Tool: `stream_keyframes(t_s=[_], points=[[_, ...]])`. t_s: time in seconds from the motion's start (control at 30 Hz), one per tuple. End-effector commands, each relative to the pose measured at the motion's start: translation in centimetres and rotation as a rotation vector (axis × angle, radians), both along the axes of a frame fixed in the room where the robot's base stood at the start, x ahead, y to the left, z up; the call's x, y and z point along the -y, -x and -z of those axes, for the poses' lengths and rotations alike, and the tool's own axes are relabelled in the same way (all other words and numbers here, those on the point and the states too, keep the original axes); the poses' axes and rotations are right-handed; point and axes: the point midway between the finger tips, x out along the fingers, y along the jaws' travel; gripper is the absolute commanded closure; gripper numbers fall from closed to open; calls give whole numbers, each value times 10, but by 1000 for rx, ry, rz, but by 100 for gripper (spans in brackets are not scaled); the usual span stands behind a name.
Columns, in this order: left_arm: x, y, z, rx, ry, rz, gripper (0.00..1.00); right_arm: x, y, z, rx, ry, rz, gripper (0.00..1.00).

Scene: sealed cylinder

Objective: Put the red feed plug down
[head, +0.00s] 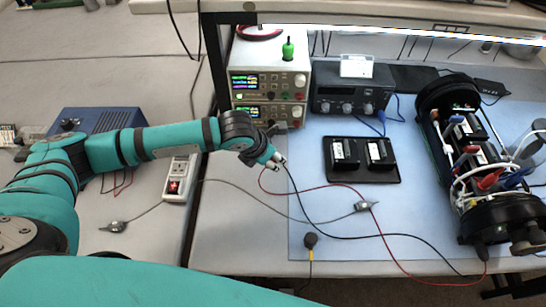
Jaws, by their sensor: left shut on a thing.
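My left gripper (277,161) is shut at the table's left part, just in front of the stacked power supplies. The red lead (330,186) runs up to its fingertips. The red feed plug itself is mostly hidden between the fingers and too small to make out. A black lead (298,196) also starts close to the fingertips. The red lead loops right across the blue mat (420,200) towards the sealed cylinder (465,150). The power supplies (270,82) show small coloured jacks. My right gripper is not in view.
A black tray (362,178) with two dark modules lies right of the gripper. Small clips (362,206) and a dark round-headed item (311,240) lie in front. A power strip (179,180) and blue box (98,121) stand left.

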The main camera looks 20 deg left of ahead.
Motion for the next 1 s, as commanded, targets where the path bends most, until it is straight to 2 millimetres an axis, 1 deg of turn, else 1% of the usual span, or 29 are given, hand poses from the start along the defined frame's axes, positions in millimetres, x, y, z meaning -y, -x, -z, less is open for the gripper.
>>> stream_keyframes(t_s=[0.03,0.13,0.23,0.37,0.5,0.73,1.0], points=[[-1,-7,-1,-1,0,-2,100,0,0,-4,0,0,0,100],[-2,-14,1,0,0,-1,100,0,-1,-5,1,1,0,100],[-3,-15,9,-4,-1,0,100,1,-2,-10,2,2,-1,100],[-3,-14,27,-5,0,0,100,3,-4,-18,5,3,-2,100],[-3,-15,37,-1,0,0,100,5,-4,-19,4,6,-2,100],[-3,-15,38,0,0,0,100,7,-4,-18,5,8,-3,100],[-3,-15,46,-1,-1,1,100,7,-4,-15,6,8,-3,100]])
